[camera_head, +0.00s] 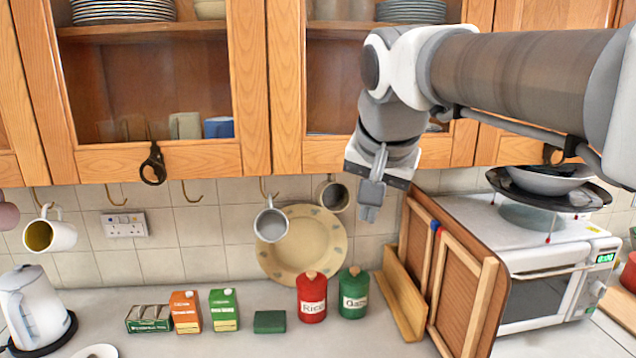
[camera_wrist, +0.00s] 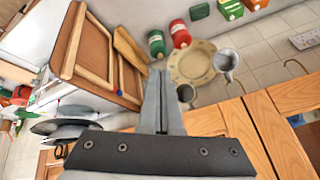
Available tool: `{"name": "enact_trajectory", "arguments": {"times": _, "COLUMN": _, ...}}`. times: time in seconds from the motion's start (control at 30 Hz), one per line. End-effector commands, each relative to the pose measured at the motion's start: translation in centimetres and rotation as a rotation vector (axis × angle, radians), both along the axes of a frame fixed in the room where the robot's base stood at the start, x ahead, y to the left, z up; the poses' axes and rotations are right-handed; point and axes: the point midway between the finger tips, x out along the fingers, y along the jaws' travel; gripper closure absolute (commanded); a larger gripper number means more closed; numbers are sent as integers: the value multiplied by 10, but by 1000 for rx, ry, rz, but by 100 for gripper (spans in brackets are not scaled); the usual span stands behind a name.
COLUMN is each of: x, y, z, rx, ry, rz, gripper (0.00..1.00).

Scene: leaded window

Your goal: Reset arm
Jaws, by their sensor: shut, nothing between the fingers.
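My gripper (camera_head: 370,200) hangs from my raised arm in front of the wall cabinets, fingers pointing down. It is shut and empty. In the wrist view the closed fingers of my gripper (camera_wrist: 162,90) point toward the counter area, with nothing between them. In the head view it is right of the hanging grey mugs and above the green canister, apart from both.
Wooden cabinets (camera_head: 170,160) are close behind my arm. Mugs (camera_head: 271,222) hang from hooks. A plate (camera_head: 300,262), a red canister (camera_head: 312,298), a green canister (camera_head: 353,293) and wooden trays (camera_head: 465,290) stand below. A microwave (camera_head: 545,285) is at right.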

Motion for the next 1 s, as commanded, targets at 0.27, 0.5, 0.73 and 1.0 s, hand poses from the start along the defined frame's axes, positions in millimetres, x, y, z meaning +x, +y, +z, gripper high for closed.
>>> {"name": "enact_trajectory", "arguments": {"times": 0.27, "x": -96, "y": -48, "z": -77, "rx": -105, "ry": 21, "rz": 188, "gripper": 100}}
{"name": "enact_trajectory", "arguments": {"times": 0.5, "x": -156, "y": -65, "z": -141, "rx": -185, "ry": 34, "rz": 311, "gripper": 100}}
{"name": "enact_trajectory", "arguments": {"times": 0.73, "x": -173, "y": -68, "z": -161, "rx": -211, "ry": 38, "rz": 349, "gripper": 100}}
{"name": "enact_trajectory", "arguments": {"times": 1.0, "x": -173, "y": -68, "z": -161, "rx": -211, "ry": 38, "rz": 349, "gripper": 100}}
